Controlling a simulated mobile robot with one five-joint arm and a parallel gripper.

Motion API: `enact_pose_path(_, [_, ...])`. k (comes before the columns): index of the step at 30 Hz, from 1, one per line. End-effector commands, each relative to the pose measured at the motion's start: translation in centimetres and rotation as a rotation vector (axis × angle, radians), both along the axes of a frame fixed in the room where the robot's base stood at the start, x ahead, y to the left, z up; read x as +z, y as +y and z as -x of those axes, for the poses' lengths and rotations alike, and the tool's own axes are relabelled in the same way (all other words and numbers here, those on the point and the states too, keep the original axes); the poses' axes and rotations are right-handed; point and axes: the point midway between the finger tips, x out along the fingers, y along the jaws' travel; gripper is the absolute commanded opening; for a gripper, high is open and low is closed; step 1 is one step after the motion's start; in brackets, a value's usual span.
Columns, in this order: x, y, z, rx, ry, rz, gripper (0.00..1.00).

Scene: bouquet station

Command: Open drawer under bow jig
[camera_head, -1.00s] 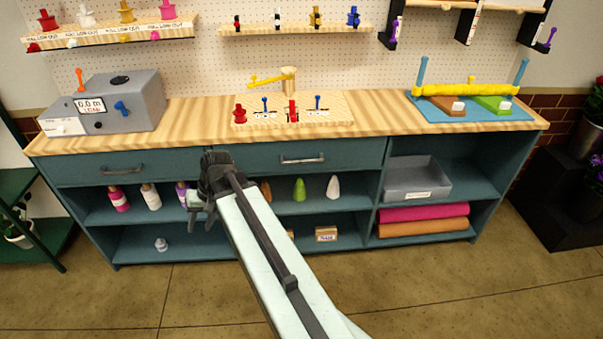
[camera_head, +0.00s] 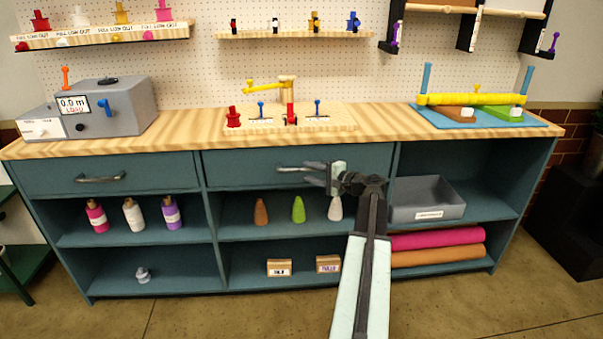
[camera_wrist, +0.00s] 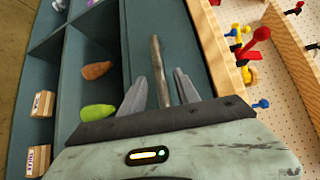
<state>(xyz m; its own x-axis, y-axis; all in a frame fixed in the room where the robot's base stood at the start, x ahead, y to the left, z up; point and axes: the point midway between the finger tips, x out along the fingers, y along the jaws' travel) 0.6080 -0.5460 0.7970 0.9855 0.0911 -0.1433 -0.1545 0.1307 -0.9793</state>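The bow jig (camera_head: 340,124) is a light wooden board with red and blue pegs on the counter. The teal drawer (camera_head: 235,172) beneath it looks closed, its front about flush with the cabinet. Its metal bar handle (camera_head: 290,169) is partly hidden by my gripper (camera_head: 314,177) at the right end. In the wrist view, my gripper (camera_wrist: 160,78) is open, with one finger on each side of the handle (camera_wrist: 156,62). A gap shows between each finger and the bar. The drawer front (camera_wrist: 188,45) is behind them.
A second drawer (camera_head: 45,176) with its own handle is at the left. Below are open shelves with bottles, cones, small boxes, a grey bin (camera_head: 415,198) and pink and orange rolls. A grey machine (camera_head: 110,108) stands on the counter's left. Floor in front is clear.

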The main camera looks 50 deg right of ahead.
Motion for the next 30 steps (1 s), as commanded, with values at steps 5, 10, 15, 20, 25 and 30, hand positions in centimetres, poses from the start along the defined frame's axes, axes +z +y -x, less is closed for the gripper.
enact_pose_path(5, [-0.6,0.2,-3.3,0.003,0.001,0.000,0.38])
enact_pose_path(10, [-0.7,0.5,-4.6,0.002,0.001,0.000,0.38])
enact_pose_path(15, [-0.7,0.5,-4.7,0.002,0.001,0.000,0.38])
enact_pose_path(20, [-0.7,0.6,-4.7,0.002,0.002,0.000,0.13])
enact_pose_path(25, [-0.7,0.6,-4.7,0.003,0.001,0.001,0.00])
enact_pose_path(30, [-0.7,0.6,-4.7,0.003,0.001,0.001,0.00])
